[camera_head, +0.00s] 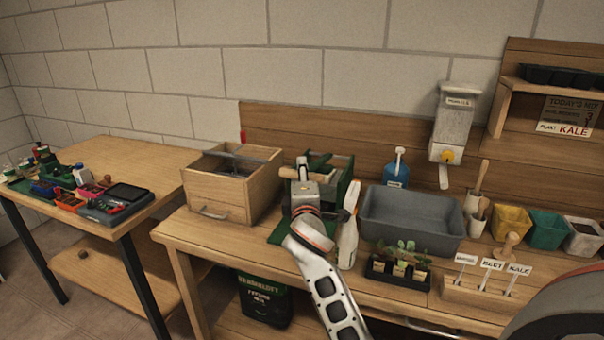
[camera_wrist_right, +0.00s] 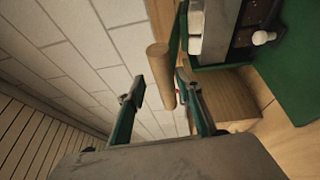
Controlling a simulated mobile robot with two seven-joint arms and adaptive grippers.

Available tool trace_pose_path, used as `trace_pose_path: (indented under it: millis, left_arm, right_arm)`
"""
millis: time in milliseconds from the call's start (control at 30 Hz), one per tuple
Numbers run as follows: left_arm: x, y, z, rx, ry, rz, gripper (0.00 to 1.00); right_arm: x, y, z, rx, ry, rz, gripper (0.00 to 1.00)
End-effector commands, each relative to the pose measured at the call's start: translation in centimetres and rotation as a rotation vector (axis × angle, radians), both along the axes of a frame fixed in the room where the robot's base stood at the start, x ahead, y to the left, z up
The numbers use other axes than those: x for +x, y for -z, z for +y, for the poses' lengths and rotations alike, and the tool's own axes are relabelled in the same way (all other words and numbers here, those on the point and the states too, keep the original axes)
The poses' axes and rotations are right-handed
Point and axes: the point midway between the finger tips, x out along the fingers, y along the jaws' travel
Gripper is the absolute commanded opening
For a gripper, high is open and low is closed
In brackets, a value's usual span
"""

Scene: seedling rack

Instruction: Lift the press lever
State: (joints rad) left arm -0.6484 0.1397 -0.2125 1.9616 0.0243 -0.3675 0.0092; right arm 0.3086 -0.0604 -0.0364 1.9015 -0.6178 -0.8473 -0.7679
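The press is a green frame (camera_head: 338,172) on the wooden bench, partly hidden by my right gripper and arm. Its lever ends in a round wooden handle (camera_head: 288,173). In the right wrist view the handle (camera_wrist_right: 160,72) lies between the fingertips, with a gap visible on the left side. My right gripper (camera_wrist_right: 157,92) is open around the handle's end; contact on the right finger is unclear. In the head view the right gripper (camera_head: 302,172) is at the press, its fingers small and partly hidden. My left gripper is in neither view.
A wooden box (camera_head: 215,190) stands left of the press. A white spray bottle (camera_head: 348,235), a grey tub (camera_head: 412,218) and a seedling tray (camera_head: 382,277) are to the right. A wall dispenser (camera_head: 452,125) hangs behind. A side table (camera_head: 130,165) is at left.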

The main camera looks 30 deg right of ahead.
Motion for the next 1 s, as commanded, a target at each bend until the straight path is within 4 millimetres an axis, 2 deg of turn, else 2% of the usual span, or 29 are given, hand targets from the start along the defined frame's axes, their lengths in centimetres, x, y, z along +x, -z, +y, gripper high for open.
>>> trace_pose_path:
  millis: [1000]
  left_arm:
    - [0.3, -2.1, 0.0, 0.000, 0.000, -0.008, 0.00]
  right_arm:
    - [-5.8, -0.1, 3.0, 0.002, -0.002, 0.001, 0.34]
